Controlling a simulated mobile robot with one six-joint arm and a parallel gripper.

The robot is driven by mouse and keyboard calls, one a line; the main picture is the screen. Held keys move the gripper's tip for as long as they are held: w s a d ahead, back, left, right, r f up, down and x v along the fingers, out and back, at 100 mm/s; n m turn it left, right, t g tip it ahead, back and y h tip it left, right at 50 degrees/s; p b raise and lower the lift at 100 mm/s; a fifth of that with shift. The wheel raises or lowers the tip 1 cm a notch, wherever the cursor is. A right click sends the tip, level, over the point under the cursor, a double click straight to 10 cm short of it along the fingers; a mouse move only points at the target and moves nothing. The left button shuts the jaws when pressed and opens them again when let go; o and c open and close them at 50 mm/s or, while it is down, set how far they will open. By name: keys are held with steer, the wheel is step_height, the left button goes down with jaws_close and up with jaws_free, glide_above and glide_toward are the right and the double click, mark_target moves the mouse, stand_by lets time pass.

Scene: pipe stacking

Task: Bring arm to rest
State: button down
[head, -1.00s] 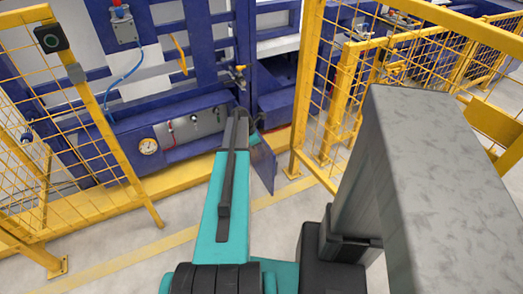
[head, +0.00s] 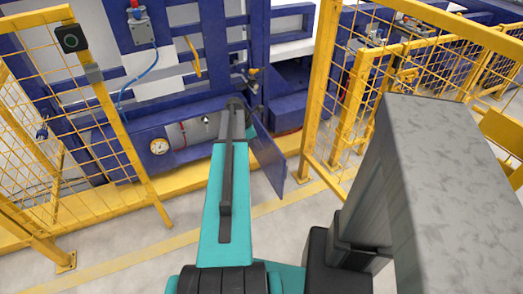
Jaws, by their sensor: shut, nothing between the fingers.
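My arm, with a teal link (head: 225,195) and a dark strip along its top, reaches from the bottom middle of the head view toward the blue machine (head: 185,135). The arm's far end appears in front of the machine's lower front. My gripper cannot be made out there; the arm hides it. No pipe is visible on the arm.
A yellow mesh fence (head: 75,110) stands at left and another (head: 375,90) at right. A blue panel (head: 268,160) is just right of the arm's far end. A pressure gauge (head: 158,146) sits on the machine. Grey floor (head: 130,270) is bare at lower left.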

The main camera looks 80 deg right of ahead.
steer(key=shift+w+a+r, duration=0.1)
steer(key=shift+w+r, duration=0.1)
steer(key=shift+r, duration=0.35)
